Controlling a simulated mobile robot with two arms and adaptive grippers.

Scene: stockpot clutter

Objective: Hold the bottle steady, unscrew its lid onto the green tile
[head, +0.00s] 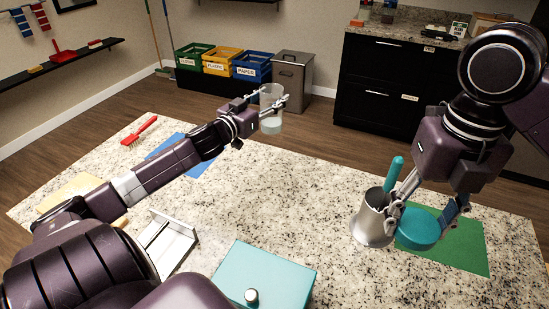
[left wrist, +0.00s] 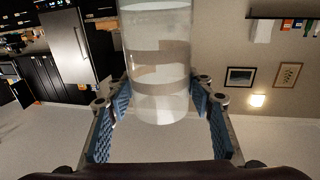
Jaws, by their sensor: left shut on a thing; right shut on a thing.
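The clear bottle (head: 271,124) has no lid on its top and holds some pale content low down. My left gripper (head: 268,107) is shut around its side near the far edge of the counter; the bottle also fills the middle of the left wrist view (left wrist: 158,60), between the blue finger pads. The round teal lid (head: 419,231) is in my right gripper (head: 424,217), whose fingers are on either side of it. The lid is over the left part of the green tile (head: 465,245); I cannot tell whether it touches the tile.
A steel cup (head: 367,226) with a teal-handled tool (head: 394,172) stands close beside the lid and my right gripper's left finger. A teal box (head: 275,268) and a white metal holder (head: 172,240) are at the front. A red brush (head: 139,131) and blue mat (head: 165,146) lie left.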

